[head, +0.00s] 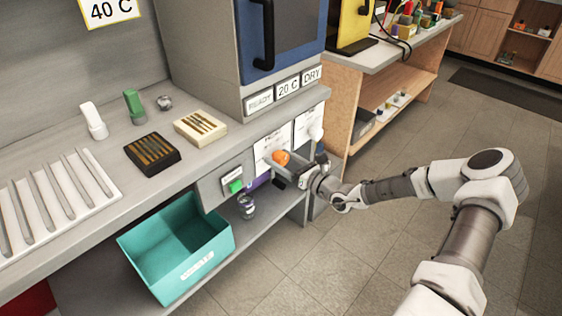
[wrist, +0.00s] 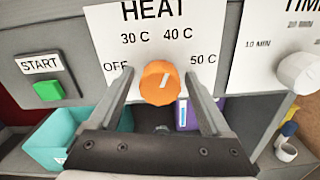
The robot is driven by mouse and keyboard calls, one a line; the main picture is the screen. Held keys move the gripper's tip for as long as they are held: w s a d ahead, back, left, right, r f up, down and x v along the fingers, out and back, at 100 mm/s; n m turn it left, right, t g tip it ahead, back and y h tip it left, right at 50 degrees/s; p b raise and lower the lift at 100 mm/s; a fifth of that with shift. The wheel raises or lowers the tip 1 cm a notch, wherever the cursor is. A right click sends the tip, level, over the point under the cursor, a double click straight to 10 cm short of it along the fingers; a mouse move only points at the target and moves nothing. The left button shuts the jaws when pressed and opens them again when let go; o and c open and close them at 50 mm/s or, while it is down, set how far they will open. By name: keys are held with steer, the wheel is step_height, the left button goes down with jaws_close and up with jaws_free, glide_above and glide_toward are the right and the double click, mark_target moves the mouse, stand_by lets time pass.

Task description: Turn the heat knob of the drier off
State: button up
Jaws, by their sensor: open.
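The orange heat knob (wrist: 160,83) sits on a white HEAT panel (wrist: 204,62) labelled OFF, 30 C, 40 C and 50 C. Its white mark points up and slightly right, roughly toward 40 C. OFF is at the lower left of the scale. My gripper (wrist: 159,78) is open, with one finger on each side of the knob and visible gaps between. How deep the fingers reach along the knob is hard to tell. In the head view the knob (head: 281,157) shows at the drier's front, with my gripper (head: 288,168) in front of it.
Left of the panel is a green START button (wrist: 48,91). To the right is a white timer knob (wrist: 299,72). Below are a teal bin (head: 205,262), a purple box (wrist: 187,113) and a small jar (head: 246,206). Open floor lies to the right.

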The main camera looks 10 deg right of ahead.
jaws_close()
stand_by(0.5)
